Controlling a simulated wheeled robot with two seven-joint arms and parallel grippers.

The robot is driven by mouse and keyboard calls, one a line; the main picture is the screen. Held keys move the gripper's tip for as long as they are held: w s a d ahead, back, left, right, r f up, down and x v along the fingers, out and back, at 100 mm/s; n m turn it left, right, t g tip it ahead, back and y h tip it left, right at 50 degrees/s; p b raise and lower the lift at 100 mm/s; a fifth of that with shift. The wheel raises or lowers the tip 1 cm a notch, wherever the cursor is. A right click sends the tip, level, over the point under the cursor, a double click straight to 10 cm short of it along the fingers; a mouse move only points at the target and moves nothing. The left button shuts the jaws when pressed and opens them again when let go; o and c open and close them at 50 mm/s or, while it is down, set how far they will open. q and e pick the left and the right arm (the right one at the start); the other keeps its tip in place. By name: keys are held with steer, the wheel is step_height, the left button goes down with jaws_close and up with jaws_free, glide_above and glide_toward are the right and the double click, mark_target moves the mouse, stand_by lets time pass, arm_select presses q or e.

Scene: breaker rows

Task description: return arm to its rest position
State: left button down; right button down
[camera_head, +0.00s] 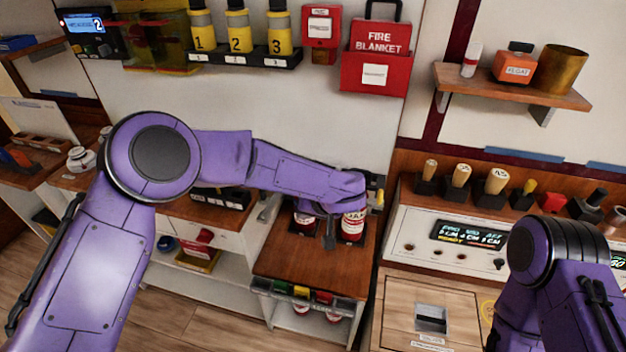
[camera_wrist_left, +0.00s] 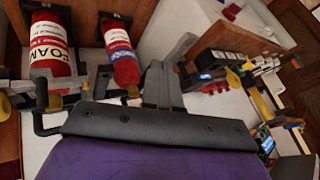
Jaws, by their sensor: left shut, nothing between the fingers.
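My left arm (camera_head: 300,172) reaches from the left across the middle of the head view, over a wooden counter. My left gripper (camera_head: 330,238) hangs at its end, grey and partly hidden by the wrist; it is shut and empty. In the left wrist view the grey gripper (camera_wrist_left: 163,85) points up the picture. It is beside two red extinguishers, one labelled FOAM (camera_wrist_left: 52,60) and one with a white and blue label (camera_wrist_left: 122,55). My right arm (camera_head: 560,270) is folded at the lower right, and its gripper is out of view.
The red extinguishers (camera_head: 353,224) stand on the wooden counter (camera_head: 305,262), close to my left gripper. A panel with a lit display (camera_head: 468,234) and several knobbed handles (camera_head: 460,176) is to the right. A shelf (camera_head: 510,88) and a fire blanket box (camera_head: 375,72) are on the wall.

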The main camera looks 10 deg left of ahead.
arm_select(q)
steer(key=s+a+f+n+t+h+b, duration=0.1)
steer(key=s+a+f+n, duration=0.1)
steer(key=s+a+f, duration=0.3)
steer(key=s+a+f+n+t, duration=0.2)
steer(key=s+f, duration=0.1)
steer(key=f, duration=0.4)
steer(key=s+a+f+n+t+h+b, duration=0.1)
steer(key=s+a+f+n, duration=0.1)
steer(key=s+a+f, duration=0.3)
steer(key=s+a+f+g+b, duration=0.1)
steer(key=s+f, duration=0.4)
steer(key=s, duration=0.6)
steer(key=s+a+f+m+g+b, duration=0.1)
steer(key=s+a+f+g, duration=0.3)
steer(key=s, duration=0.8)
steer(key=shift+a+f+h+b, duration=0.3)
steer(key=shift+a+f+b, duration=0.1)
steer(key=shift+a, duration=0.65)
steer(key=shift+s, duration=0.2)
